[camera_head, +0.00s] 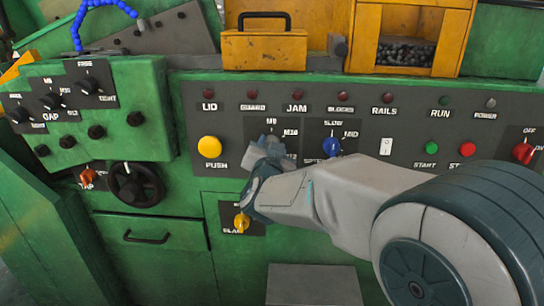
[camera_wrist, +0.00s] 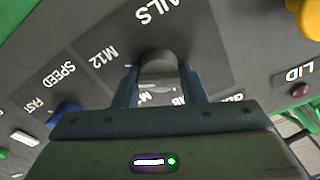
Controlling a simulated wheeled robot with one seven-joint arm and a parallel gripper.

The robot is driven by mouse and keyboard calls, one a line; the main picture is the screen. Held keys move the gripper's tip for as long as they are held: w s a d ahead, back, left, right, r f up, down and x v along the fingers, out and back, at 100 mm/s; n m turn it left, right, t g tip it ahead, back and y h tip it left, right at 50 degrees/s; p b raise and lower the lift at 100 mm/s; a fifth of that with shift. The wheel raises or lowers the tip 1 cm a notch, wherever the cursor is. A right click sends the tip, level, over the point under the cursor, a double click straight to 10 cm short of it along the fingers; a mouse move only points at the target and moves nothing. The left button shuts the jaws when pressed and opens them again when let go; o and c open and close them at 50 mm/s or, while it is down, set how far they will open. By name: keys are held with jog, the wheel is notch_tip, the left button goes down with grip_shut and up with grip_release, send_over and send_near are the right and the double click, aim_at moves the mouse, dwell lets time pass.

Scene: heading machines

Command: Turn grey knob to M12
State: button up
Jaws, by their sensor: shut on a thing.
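The grey knob (camera_wrist: 158,66) is on the dark panel in the wrist view, with "M12" (camera_wrist: 103,56) printed to its upper left and "NAILS" above. Smaller lettering below it is partly covered by my gripper. My gripper (camera_wrist: 159,75) is shut on the knob, one finger on each side. Which mark the knob points to cannot be told.
A blue speed knob (camera_head: 331,147) is close on the right, a yellow push button (camera_head: 209,147) on the left. A yellow knob (camera_head: 241,222) is just below my wrist. Green and red buttons (camera_head: 467,149) and a red knob (camera_head: 522,152) are farther right.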

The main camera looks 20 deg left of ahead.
jog(key=shift+m+b, duration=0.4)
jog(key=shift+m, duration=0.2)
jog(key=o, duration=1)
jog(key=p+v, duration=0.1)
jog(key=v, duration=1.2)
jog(key=shift+s, duration=0.4)
